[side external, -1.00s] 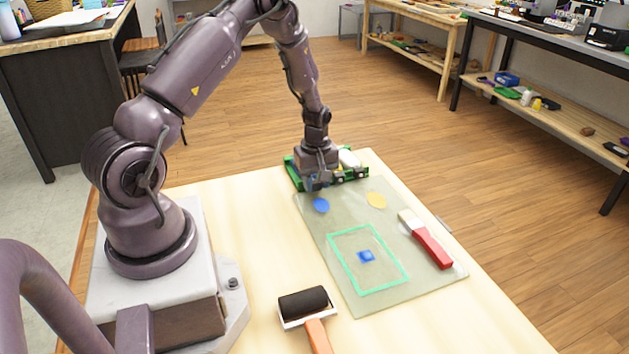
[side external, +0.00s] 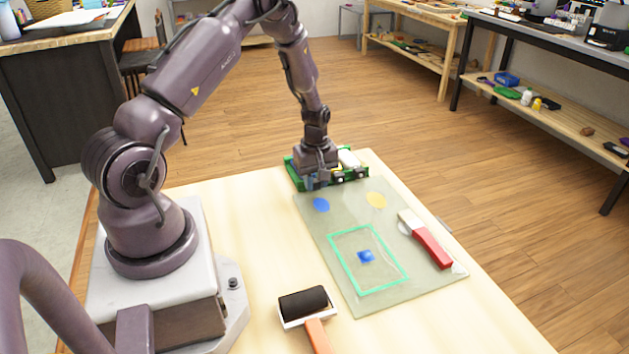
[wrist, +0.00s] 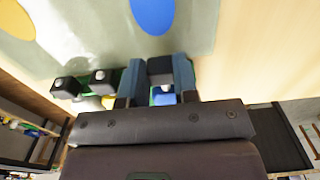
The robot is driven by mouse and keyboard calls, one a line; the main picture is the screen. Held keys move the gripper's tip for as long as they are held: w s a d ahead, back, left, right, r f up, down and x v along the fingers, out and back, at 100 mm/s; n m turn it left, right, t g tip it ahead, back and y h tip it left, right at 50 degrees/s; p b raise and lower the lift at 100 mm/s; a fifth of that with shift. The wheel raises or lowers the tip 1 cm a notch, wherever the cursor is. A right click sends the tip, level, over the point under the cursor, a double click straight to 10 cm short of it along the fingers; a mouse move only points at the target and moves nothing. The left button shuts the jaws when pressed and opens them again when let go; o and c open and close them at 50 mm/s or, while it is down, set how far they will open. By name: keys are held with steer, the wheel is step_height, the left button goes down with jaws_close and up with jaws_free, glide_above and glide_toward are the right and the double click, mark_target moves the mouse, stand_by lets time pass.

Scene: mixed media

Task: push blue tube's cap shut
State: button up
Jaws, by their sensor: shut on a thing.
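A green rack (side external: 292,174) at the far end of the work table holds the paint tubes. My gripper (side external: 312,185) is down at the front left of the rack. In the wrist view its two blue-grey fingers (wrist: 158,80) stand on either side of the blue tube (wrist: 163,98), shut on it. The tube's black cap (wrist: 160,65) shows between the fingers, with a small pale spot beside it; I cannot tell how far the cap is closed. In the side view my gripper mostly hides the blue tube.
A white tube (side external: 348,158) and other black caps (wrist: 103,77) sit beside my gripper in the rack. The translucent sheet (side external: 320,240) carries blue (side external: 321,205) and yellow (side external: 376,200) paint spots and a red-handled brush (side external: 432,247).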

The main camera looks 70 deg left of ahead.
steer(key=shift+a, duration=0.55)
steer(key=o, duration=0.5)
steer(key=shift+d+r, duration=0.1)
steer(key=shift+r, duration=3.4)
